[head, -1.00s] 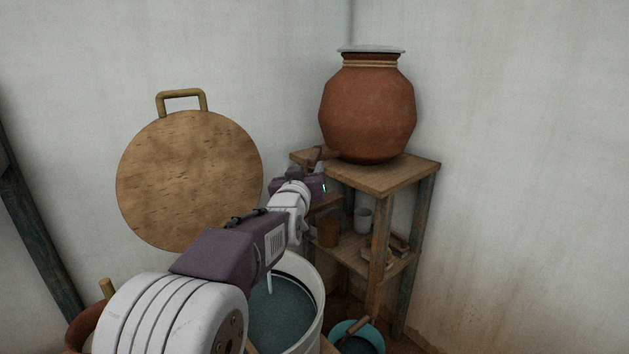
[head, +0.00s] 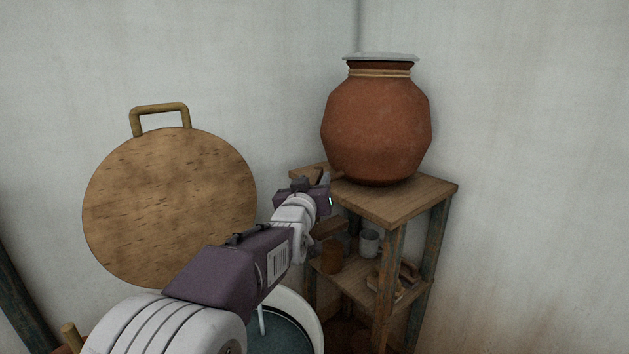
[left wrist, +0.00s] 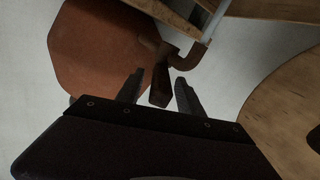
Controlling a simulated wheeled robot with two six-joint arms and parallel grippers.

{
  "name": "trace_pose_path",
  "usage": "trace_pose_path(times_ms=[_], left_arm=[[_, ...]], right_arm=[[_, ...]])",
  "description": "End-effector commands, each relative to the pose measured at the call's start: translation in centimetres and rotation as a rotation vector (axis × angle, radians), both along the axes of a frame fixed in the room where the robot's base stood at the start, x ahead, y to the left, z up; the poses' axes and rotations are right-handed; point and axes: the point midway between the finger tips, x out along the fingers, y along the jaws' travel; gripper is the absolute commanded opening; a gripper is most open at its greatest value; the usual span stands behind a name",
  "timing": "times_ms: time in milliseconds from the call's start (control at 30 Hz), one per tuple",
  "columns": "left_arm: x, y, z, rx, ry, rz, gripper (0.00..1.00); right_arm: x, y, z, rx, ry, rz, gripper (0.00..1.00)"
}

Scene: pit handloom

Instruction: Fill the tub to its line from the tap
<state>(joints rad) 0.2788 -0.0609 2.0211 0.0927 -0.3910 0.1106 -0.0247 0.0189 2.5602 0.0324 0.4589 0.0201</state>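The brown tap (left wrist: 188,56) sticks out from the clay pot (head: 376,125); in the head view it is mostly behind my gripper. My left gripper (left wrist: 159,93) is open, its fingers either side of the tap's handle (left wrist: 161,82) with gaps showing. It also shows in the head view (head: 322,184). A pale strip starts at the spout's end in the left wrist view; I cannot tell whether it is water. The white tub (head: 304,308) holds dark bluish water, with a thin pale upright line against it. My arm hides much of the tub; I cannot make out its fill line.
The pot stands on a wooden stand (head: 408,199) in the corner. A brown cup (head: 332,255) and a white mug (head: 369,242) are on its lower shelf. A round wooden disc with a handle (head: 165,205) is at the wall on the left.

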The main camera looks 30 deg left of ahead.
Motion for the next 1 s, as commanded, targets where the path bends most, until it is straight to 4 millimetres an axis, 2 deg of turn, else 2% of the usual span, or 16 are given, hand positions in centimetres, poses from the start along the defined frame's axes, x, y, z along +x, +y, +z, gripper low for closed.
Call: trace_pose_path(times_ms=[33, 133, 167, 1000], left_arm=[[0.0, 0.0, 0.0, 0.0, 0.0, 0.0, 0.33], [0.01, -0.01, 0.0, 0.0, 0.0, 0.0, 0.05], [0.01, -0.01, 0.0, 0.0, 0.0, 0.0, 0.0], [0.03, -0.01, -0.05, 0.0, 0.001, 0.0, 0.0]], right_arm=[[0.0, 0.0, 0.0, 0.0, 0.0, 0.0, 0.44], [0.0, 0.0, 0.0, 0.0, 0.0, 0.0, 0.44], [0.0, 0.0, 0.0, 0.0, 0.0, 0.0, 0.44], [0.01, 0.0, -0.01, 0.0, 0.0, 0.0, 0.44]])
